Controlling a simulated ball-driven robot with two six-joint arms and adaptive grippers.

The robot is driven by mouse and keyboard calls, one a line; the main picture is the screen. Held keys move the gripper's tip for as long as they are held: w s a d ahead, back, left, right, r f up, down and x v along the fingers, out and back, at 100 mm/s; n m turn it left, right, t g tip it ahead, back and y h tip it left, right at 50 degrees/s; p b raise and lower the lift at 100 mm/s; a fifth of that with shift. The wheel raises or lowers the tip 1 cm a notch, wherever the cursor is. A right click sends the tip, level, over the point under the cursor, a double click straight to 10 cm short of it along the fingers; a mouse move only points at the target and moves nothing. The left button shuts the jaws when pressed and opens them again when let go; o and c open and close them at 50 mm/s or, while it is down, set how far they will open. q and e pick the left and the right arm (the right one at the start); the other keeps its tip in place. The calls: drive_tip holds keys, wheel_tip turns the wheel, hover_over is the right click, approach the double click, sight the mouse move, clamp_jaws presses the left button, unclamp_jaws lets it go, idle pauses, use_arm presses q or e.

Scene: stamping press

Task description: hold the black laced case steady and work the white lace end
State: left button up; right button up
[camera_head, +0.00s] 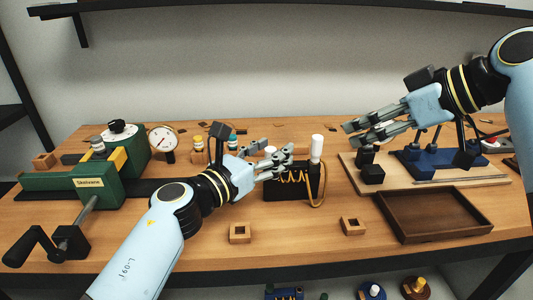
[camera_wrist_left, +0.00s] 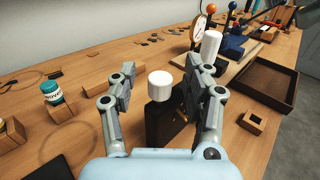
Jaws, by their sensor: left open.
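The black laced case (camera_head: 287,194) stands on the bench with orange-yellow lacing on its front. A tall white lace end (camera_head: 317,148) stands upright at its right side; it also shows in the left wrist view (camera_wrist_left: 211,46). My left gripper (camera_head: 291,160) is open over the case's top and hides part of it. In the left wrist view, the dark case (camera_wrist_left: 163,125) and a shorter white cylinder (camera_wrist_left: 160,84) lie between the open fingers. I cannot tell whether the fingers touch the case. My right gripper (camera_head: 348,134) is open and empty, raised to the right of the lace end.
A green vise-like machine (camera_head: 70,182) with a crank and a dial gauge (camera_head: 162,139) stand at left. A brown tray (camera_head: 432,216) and a board with a blue fixture (camera_head: 432,163) stand at right. Small wooden blocks (camera_head: 240,233) lie in front.

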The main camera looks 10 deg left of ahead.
use_arm(q)
drive_tip(key=shift+c, duration=0.4)
clamp_jaws()
drive_tip(key=c, duration=0.8)
unclamp_jaws()
clamp_jaws()
drive_tip(key=shift+s+f, duration=0.1)
drive_tip(key=shift+f, duration=0.15)
